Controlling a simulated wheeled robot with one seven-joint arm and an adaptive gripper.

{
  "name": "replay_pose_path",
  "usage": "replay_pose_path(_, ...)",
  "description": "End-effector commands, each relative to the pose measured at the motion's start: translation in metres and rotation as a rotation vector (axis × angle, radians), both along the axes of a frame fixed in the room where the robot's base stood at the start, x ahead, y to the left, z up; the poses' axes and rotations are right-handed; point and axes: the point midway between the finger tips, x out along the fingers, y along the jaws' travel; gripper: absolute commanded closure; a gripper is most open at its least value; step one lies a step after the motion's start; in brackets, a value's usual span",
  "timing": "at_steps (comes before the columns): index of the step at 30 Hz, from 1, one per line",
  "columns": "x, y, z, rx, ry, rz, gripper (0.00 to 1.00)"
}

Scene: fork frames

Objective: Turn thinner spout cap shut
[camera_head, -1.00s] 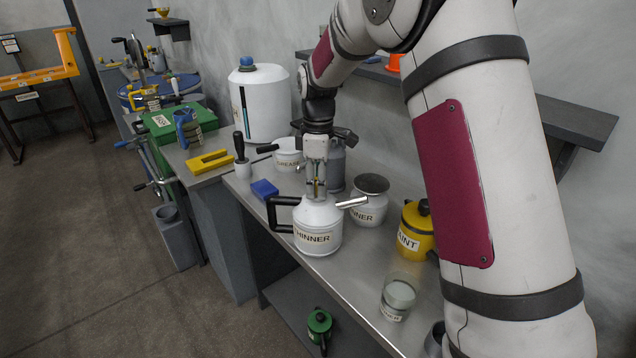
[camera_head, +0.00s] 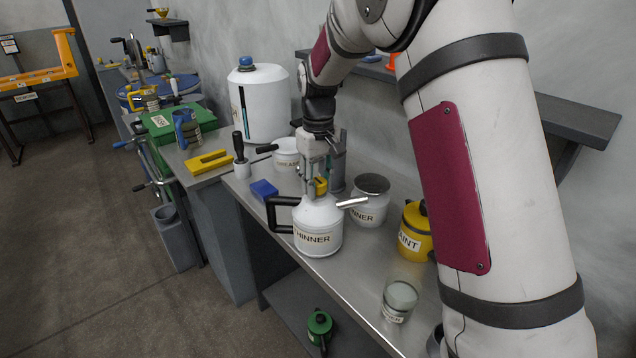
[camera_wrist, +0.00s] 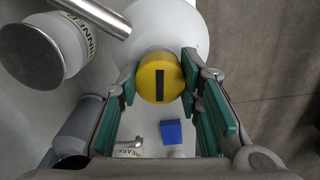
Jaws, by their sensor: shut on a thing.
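The white thinner can (camera_head: 318,218) stands on the metal bench, with a black handle (camera_head: 279,214) at left and a bare metal spout (camera_head: 351,202) at right. Its yellow cap (camera_head: 320,186) is on top, between my gripper's fingers. In the wrist view the round cap (camera_wrist: 160,77) shows a black bar running up and down the picture. My gripper (camera_head: 316,184) points down at the can; in the wrist view its green-padded fingers (camera_wrist: 159,84) are shut on the cap from both sides. The can's white top (camera_wrist: 172,22) shows behind the cap.
A second white pot (camera_head: 369,209), its label ending in "NNER", stands close by the spout. The yellow paint can (camera_head: 416,230) and a glass jar (camera_head: 399,298) stand nearer at right. A blue block (camera_head: 264,189) lies behind the handle. The bench's front edge is close to the can.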

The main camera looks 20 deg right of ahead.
Motion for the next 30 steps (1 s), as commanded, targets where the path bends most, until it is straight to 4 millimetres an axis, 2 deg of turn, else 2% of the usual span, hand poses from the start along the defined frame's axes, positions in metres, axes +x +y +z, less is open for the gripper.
replay_pose_path(15, -0.0001, 0.0003, 0.0, 0.0, 0.0, -0.451, 0.96)
replay_pose_path(21, 0.0, 0.0001, 0.0, -0.001, 0.0, -0.568, 0.96)
replay_pose_path(30, 0.0, 0.0, 0.0, 0.0, 0.0, -0.654, 0.96)
